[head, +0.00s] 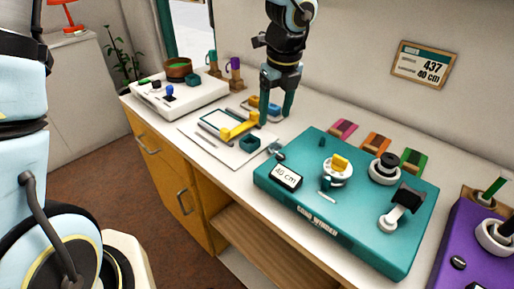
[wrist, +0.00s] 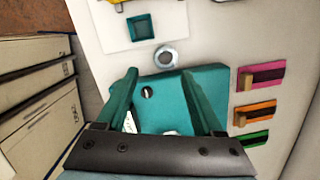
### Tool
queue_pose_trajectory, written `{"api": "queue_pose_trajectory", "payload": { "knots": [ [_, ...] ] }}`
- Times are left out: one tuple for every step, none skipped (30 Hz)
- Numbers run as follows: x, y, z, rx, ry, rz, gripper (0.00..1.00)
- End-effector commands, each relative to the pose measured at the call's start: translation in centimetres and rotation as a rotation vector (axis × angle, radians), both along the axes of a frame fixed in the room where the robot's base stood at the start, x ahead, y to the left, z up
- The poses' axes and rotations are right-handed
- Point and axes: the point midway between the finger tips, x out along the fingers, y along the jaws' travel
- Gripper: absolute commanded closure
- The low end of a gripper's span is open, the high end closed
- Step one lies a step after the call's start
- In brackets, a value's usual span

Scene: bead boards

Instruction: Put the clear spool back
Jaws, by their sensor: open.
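A small greyish, see-through ring-shaped piece, which looks like the clear spool (head: 275,147), is on the white counter by the near left edge of the teal cord winder board (head: 345,222). In the wrist view the clear spool (wrist: 165,57) lies just beyond the teal board's edge (wrist: 182,85), ahead of my fingertips. My gripper (head: 277,112) is open and empty, pointing down above the counter behind the spool. In the wrist view my gripper (wrist: 160,74) has its two teal fingers spread apart. The board carries a white holder with a yellow top (head: 340,163).
Left of the spool are a teal square tray (head: 250,145) and a yellow tool (head: 240,126) on a white sheet. Pink (head: 342,129), orange (head: 376,142) and green (head: 413,160) blocks line the back. A purple board (head: 468,240) stands right. A wall sign (head: 422,64) reads 437, 40 cm.

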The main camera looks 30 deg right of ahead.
Motion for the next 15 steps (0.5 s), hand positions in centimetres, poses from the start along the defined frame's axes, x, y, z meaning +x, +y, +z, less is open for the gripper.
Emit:
{"api": "queue_pose_trajectory", "payload": {
  "knots": [
    [-0.9,-1.0,-0.2,0.003,-0.002,-0.068,0.31],
    [-1.2,-1.3,-0.2,0.005,-0.003,-0.097,0.31],
    [-1.4,-1.6,-0.4,0.008,-0.005,-0.124,0.31],
    [-1.5,-1.7,-0.6,0.01,-0.005,-0.136,0.31],
    [-1.5,-1.8,-0.9,0.011,-0.005,-0.142,0.31],
    [-1.4,-1.8,-1.5,0.012,-0.005,-0.144,0.31],
    [-1.3,-1.8,-2.0,0.013,-0.005,-0.143,0.31],
    [-1.3,-1.7,-2.5,0.013,-0.004,-0.143,0.31],
    [-1.2,-1.7,-3.1,0.013,-0.003,-0.143,0.31],
    [-1.1,-1.7,-3.6,0.013,-0.004,-0.142,0.31],
    [-1.1,-1.7,-4.0,0.012,-0.004,-0.141,0.31],
    [-1.0,-1.8,-4.5,0.011,-0.004,-0.14,0.31],
    [-0.9,-1.8,-4.8,0.011,-0.004,-0.14,0.31],
    [-0.8,-1.8,-5.1,0.011,-0.005,-0.139,0.31],
    [-0.8,-1.8,-5.4,0.01,-0.005,-0.138,0.31]
  ]
}}
